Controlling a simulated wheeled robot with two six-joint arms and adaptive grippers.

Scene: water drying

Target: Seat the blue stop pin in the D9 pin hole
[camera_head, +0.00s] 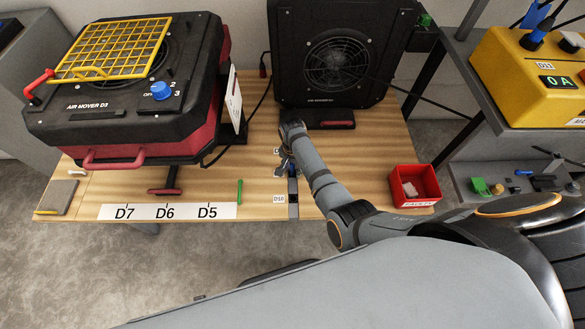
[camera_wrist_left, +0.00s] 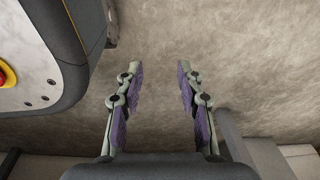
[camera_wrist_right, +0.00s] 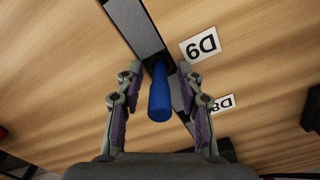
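The blue stop pin (camera_wrist_right: 159,95) stands out toward the camera in the right wrist view, its far end at a dark fitting on a grey metal strip (camera_wrist_right: 138,27). The D9 label (camera_wrist_right: 201,45) is just right of that end. The hole is hidden by the pin, so I cannot tell how deep it sits. My right gripper (camera_wrist_right: 160,72) is open around the pin, with gaps on both sides. In the head view, my right gripper (camera_head: 284,164) is low over the table. My left gripper (camera_wrist_left: 158,75) is open and empty above the floor.
A D8 label (camera_wrist_right: 222,104) lies further along the strip. The wooden table (camera_head: 330,190) also carries a red bin (camera_head: 416,185), a green stick (camera_head: 239,192) and two air movers: one at left (camera_head: 100,107), one behind my right gripper (camera_head: 290,90). A yellow box (camera_head: 530,75) is on the right shelf.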

